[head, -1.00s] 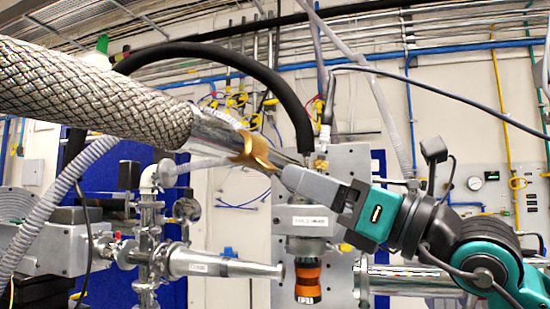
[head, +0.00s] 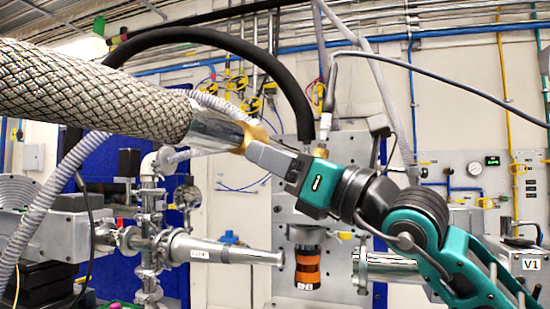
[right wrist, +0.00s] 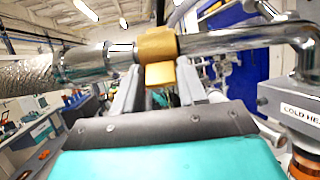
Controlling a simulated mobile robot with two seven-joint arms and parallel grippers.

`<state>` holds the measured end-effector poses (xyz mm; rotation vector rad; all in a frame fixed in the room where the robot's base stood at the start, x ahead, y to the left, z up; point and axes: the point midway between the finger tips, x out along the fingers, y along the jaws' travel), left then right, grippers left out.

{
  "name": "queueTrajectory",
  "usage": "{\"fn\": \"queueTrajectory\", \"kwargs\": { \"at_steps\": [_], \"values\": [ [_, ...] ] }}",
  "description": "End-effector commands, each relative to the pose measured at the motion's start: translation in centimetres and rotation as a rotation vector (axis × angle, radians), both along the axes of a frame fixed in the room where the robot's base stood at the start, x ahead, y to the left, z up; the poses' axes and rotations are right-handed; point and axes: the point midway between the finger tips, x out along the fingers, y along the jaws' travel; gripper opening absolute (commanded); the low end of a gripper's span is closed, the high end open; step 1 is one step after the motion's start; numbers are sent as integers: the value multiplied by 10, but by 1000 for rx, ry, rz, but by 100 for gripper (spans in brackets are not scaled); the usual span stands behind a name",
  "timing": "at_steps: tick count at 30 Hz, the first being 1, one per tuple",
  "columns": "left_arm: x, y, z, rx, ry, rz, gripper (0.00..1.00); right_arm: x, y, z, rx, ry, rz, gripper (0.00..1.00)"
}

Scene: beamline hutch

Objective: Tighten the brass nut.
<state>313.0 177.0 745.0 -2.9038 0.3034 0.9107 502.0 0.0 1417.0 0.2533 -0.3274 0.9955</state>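The brass nut (head: 258,133) sits on the shiny metal tube at the end of the braided hose (head: 95,90). In the right wrist view the nut (right wrist: 157,45) wraps the tube, with a square lug hanging below. My right gripper (head: 252,153) reaches up to it from the lower right. In the right wrist view its two fingers (right wrist: 160,82) stand apart on either side of the lug. They look open, with little room to the lug; contact is hard to judge. In the head view the gripper hides the lug. My left gripper is not in view.
A bent pipe (right wrist: 297,40) runs from the nut to a box labelled COLD HEAD (right wrist: 290,100). A black hose (head: 225,42) arches behind. Below stand a silver beam pipe (head: 215,250) and an orange-black cylinder (head: 307,268). A gauge panel (head: 470,170) is at right.

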Motion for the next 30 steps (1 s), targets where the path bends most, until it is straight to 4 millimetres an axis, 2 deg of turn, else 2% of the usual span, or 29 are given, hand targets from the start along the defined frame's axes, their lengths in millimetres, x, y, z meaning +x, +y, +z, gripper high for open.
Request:
{"fn": "queueTrajectory", "kwargs": {
  "at_steps": [1,11,20,30],
  "values": [
    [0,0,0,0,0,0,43,0,0,0,0,0,0,36],
    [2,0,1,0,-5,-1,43,0,0,0,0,0,0,6],
    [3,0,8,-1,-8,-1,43,-1,-2,5,-37,21,1,6],
    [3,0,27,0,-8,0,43,-3,-6,20,-232,139,15,6]
  ]
}}
